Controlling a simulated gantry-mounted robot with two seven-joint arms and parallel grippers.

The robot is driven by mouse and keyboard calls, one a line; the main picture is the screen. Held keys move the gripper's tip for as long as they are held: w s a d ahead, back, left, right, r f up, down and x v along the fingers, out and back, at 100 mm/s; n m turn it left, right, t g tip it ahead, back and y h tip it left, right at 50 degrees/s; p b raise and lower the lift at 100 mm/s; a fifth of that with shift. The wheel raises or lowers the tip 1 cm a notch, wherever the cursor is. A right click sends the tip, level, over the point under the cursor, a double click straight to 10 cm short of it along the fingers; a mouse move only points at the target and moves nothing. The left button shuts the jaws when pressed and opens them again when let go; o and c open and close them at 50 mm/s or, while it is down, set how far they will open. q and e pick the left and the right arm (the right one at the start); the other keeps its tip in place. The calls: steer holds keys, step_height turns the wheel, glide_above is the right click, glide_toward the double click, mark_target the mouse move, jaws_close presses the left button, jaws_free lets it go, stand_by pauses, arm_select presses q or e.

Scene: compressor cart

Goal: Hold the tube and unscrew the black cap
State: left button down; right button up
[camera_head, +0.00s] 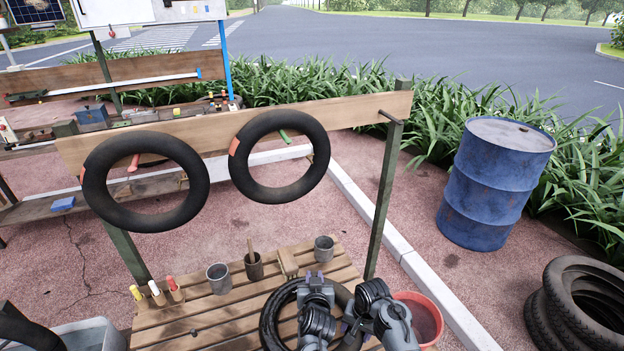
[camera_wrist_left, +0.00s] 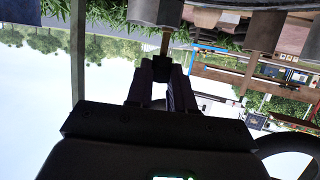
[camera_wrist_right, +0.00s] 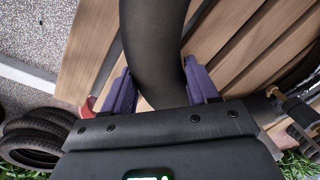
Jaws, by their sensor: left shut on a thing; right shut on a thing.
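The black tube (camera_head: 268,322) lies on the slatted wooden bench (camera_head: 215,318), partly hidden under my arms. My left gripper (camera_head: 318,277) is over the tube's far side. In the left wrist view it is shut on the small black cap (camera_wrist_left: 162,70), at the end of a brass valve stem (camera_wrist_left: 165,43). I cannot tell whether the cap still sits on the stem's thread. My right gripper (camera_wrist_right: 160,90) is shut around the tube, which also shows in the right wrist view (camera_wrist_right: 155,45), with a purple finger on each side. Its fingers are mostly hidden in the head view.
Several cups, including a grey one (camera_head: 218,278), and marker-like sticks (camera_head: 157,293) line the bench's back. A red bucket (camera_head: 419,312) stands at right. Two tubes (camera_head: 145,182) hang on the board above. A blue barrel (camera_head: 495,185) and tyres (camera_head: 580,305) stand farther right.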

arm_select(q)
steer(key=shift+r, duration=0.1)
stand_by(0.4)
steer(key=shift+r, duration=2.9)
steer(key=shift+r, duration=0.1)
steer(key=shift+r, duration=2.45)
arm_select(e)
steer(key=o, duration=1.4)
steer(key=shift+r, duration=0.1)
